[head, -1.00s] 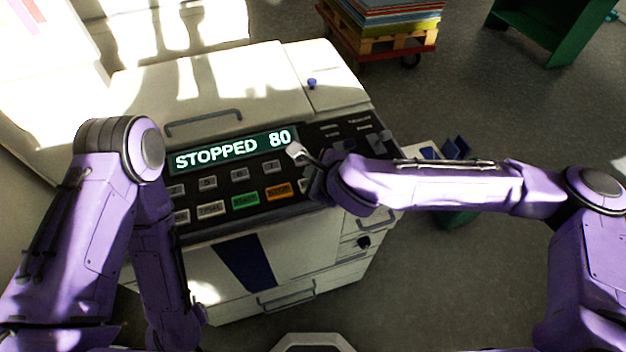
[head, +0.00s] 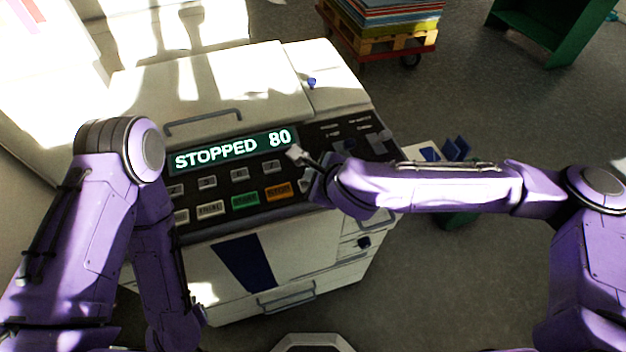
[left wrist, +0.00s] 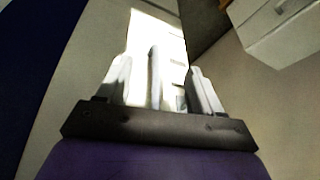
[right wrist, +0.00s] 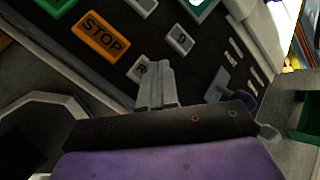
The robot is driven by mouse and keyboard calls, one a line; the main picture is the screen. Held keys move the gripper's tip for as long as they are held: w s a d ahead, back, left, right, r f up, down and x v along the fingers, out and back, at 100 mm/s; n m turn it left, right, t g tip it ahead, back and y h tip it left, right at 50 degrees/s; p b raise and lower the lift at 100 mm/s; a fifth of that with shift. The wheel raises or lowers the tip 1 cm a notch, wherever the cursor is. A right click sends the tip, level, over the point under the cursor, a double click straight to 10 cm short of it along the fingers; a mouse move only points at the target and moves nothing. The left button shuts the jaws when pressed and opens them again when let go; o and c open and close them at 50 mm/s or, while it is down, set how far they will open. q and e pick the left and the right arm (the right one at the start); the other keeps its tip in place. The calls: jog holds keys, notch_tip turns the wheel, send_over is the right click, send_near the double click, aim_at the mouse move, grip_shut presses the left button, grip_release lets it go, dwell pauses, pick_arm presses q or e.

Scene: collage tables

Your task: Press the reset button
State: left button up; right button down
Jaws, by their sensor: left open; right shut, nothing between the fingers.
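The copier's dark control panel (head: 325,137) has a display (head: 229,149) reading "STOPPED 80". In the right wrist view, a pale key with a visible "R" (right wrist: 137,70), likely the reset button, sits between the orange STOP key (right wrist: 101,36) and the 9 key (right wrist: 181,39). My right gripper's fingers partly cover it. My right gripper (head: 294,153) is shut and empty over the panel's right part; it also shows in the right wrist view (right wrist: 154,66). I cannot tell whether it touches the key. My left gripper (left wrist: 157,66) is open and empty in the left wrist view.
The copier's white lid (head: 215,82) lies behind the panel, with a small blue knob (head: 312,83) at its right. A pallet cart (head: 375,42) with stacked sheets and a green shelf (head: 535,40) stand farther back.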

jog(key=shift+f, duration=0.4)
jog(key=shift+r, duration=0.1)
dwell(0.4)
jog(key=shift+r+p, duration=0.7)
jog(key=shift+r, duration=0.05)
notch_tip(320, 180, up, 5)
jog(key=p, duration=0.4)
jog(key=shift+p, duration=0.4)
